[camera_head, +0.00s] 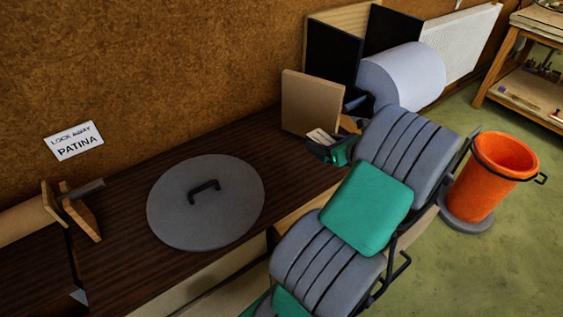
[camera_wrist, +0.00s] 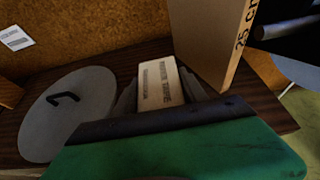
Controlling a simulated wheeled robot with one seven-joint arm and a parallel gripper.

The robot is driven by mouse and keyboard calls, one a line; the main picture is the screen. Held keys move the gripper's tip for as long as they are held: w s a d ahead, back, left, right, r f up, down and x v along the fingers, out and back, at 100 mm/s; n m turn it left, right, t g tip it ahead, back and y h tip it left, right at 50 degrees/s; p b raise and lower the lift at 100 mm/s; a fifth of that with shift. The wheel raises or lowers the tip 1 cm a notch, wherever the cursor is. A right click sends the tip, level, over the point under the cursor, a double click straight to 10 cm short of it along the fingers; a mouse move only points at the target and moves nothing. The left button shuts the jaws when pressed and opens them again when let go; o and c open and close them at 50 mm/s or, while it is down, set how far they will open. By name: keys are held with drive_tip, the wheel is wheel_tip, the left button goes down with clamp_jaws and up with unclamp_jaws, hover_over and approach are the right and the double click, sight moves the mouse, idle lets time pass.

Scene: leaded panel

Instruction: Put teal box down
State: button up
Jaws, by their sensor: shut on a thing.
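My gripper (camera_head: 328,146) is over the right part of the dark wooden bench top (camera_head: 120,258), beside an upright tan panel. In the wrist view, its two grey fingers (camera_wrist: 161,92) are shut on a small box (camera_wrist: 160,78) with a pale, printed face. No teal shows on that face; its other sides are hidden by the gripper. The green casing at the bottom of the wrist view is my own gripper body. I cannot tell whether the box touches the bench.
A round grey lid (camera_head: 222,222) with a black handle lies on the bench left of my gripper. The tan panel (camera_head: 310,103) stands close behind it, with black panels and a pale roll (camera_head: 402,78) at right. An orange bucket (camera_head: 492,178) is on the floor.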

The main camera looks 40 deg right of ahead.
drive_tip(key=w+a+f, duration=0.1)
drive_tip(key=w+f, duration=0.1)
drive_tip(key=w+a+f, duration=0.1)
drive_tip(key=w+f, duration=0.2)
drive_tip(key=w+a+f, duration=0.2)
drive_tip(key=shift+w+f, duration=0.25)
drive_tip(key=shift+w, duration=0.05)
drive_tip(key=shift+d+f, duration=0.1)
drive_tip(key=shift+f, duration=1.35)
drive_tip(key=shift+f, duration=0.2)
drive_tip(key=o, duration=1.5)
